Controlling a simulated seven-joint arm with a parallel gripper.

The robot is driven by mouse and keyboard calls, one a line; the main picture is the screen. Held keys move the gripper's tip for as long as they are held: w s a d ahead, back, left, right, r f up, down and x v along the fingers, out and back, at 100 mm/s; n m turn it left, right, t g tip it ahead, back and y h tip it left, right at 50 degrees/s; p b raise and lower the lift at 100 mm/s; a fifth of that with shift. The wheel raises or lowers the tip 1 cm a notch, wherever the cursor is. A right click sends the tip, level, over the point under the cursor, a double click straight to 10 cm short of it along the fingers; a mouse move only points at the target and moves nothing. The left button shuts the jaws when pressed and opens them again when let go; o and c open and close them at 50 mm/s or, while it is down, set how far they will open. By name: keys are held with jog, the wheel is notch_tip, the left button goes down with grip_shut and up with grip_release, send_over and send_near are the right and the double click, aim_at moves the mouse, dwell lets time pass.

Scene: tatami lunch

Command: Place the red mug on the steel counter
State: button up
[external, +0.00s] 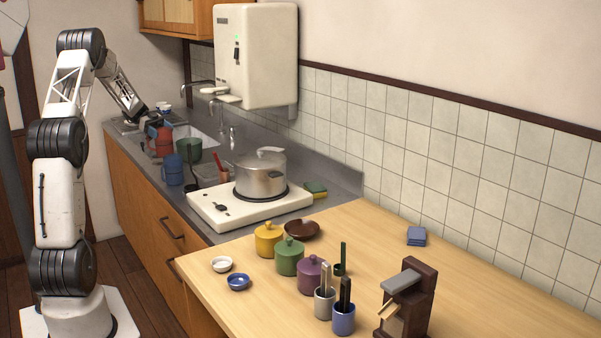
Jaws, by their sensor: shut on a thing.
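The red mug (163,147) is small in the external view, on the far part of the steel counter (150,158), in front of the sink. My gripper (150,122) is at the red mug's upper left, shut on it. The fingers and the exact grip are too small to make out. I cannot tell whether the mug's base touches the counter.
Blue mugs (173,170) and a dark green mug (188,151) stand close by. A steel pot (260,174) sits on a white stove (228,215). A wooden table (460,275) with several jars is nearer. The counter's front edge is close to the mugs.

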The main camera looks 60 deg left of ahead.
aim_at(164, 150)
jog(key=shift+f, duration=2.05)
jog(key=shift+f, duration=0.1)
jog(key=shift+f, duration=2.4)
jog(key=o, duration=1.1)
jog(key=shift+f, duration=0.15)
jog(key=shift+r, duration=0.2)
jog(key=v, duration=1.2)
